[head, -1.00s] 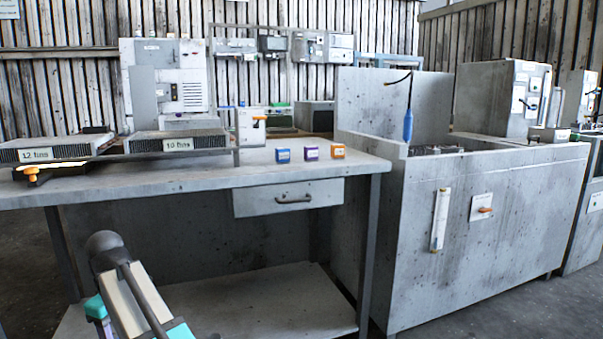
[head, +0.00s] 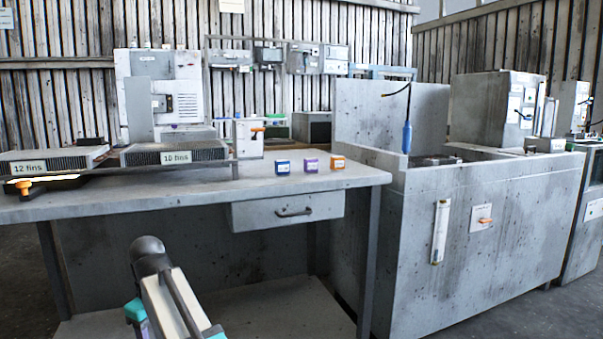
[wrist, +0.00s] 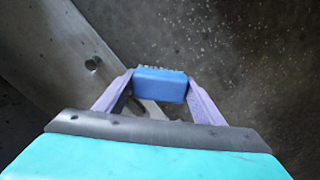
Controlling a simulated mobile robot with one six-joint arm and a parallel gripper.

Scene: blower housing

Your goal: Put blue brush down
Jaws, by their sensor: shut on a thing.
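In the wrist view my gripper (wrist: 159,88) is shut on the blue brush (wrist: 160,84). The brush is a small blue block with pale bristles along its far edge, held between two lilac fingers. Behind it lie a grey metal strip with a hole and a dark speckled floor. In the head view only my arm shows, low in front of the workbench (head: 120,207); the gripper and brush cannot be made out there.
Blue (head: 283,167), purple (head: 310,166) and orange (head: 338,162) small boxes stand on the bench's right part. Finned blocks labelled 12 fins (head: 50,160) and 10 fins (head: 175,153) are at its left. A grey wash tank (head: 470,220) stands to the right.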

